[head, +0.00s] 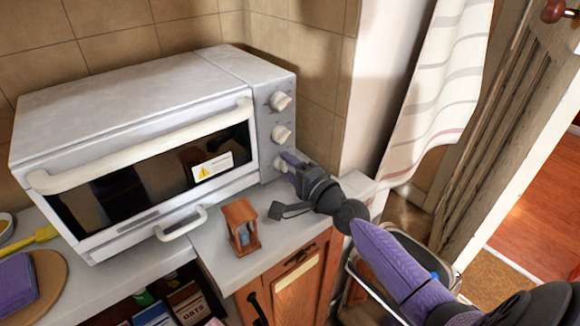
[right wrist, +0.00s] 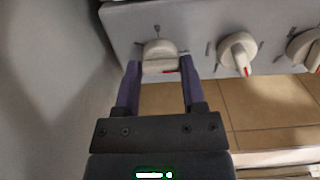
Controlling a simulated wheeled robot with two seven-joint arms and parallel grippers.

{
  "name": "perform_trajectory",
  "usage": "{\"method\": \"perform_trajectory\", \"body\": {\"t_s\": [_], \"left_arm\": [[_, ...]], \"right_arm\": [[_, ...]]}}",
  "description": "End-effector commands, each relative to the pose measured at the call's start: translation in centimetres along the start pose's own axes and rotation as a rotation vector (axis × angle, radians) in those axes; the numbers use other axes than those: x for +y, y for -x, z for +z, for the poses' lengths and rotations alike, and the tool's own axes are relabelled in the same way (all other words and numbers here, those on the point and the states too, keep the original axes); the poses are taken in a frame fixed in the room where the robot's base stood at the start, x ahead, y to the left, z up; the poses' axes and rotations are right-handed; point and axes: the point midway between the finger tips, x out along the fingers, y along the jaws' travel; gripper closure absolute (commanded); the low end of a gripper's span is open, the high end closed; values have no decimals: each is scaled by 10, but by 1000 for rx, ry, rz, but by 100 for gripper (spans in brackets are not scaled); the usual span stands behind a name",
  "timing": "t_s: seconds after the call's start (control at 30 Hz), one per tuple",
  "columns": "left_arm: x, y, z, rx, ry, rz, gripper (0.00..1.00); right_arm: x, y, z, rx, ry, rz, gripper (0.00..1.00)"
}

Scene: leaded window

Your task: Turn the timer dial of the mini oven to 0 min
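The white mini oven (head: 140,92) stands on the counter with its door shut. Its right panel carries a column of pale dials. The lowest dial (right wrist: 160,50) is at my right gripper (right wrist: 160,68); the labels are too small to read, so I cannot confirm it is the timer. In the right wrist view the purple fingers sit on both sides of this dial and appear to touch its edges. A red mark shows on its front. In the head view my right gripper (head: 287,162) partly hides the dial. My left gripper is out of view.
The upper dial (head: 280,101) and middle dial (head: 281,134) are clear. A striped curtain (head: 437,90) hangs at the right. A purple cloth (head: 15,283) lies at the left.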

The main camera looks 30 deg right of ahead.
Motion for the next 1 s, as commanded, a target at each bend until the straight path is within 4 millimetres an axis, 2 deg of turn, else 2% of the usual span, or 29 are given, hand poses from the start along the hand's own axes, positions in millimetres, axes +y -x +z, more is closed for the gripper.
{"method": "perform_trajectory", "body": {"t_s": [0.03,0.1,0.13,0.47,0.57,0.8,1.0], "left_arm": [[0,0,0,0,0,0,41],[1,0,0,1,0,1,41],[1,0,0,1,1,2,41],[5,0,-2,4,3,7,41],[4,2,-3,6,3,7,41],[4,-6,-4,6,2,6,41],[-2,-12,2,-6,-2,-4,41]], "right_arm": [[0,0,0,0,-1,0,35],[0,0,0,0,-1,0,21],[0,0,0,0,-1,0,17],[0,5,0,1,-1,-1,17],[0,21,0,1,0,1,17],[3,78,0,-1,0,4,17],[2,98,0,0,-1,1,17]]}}
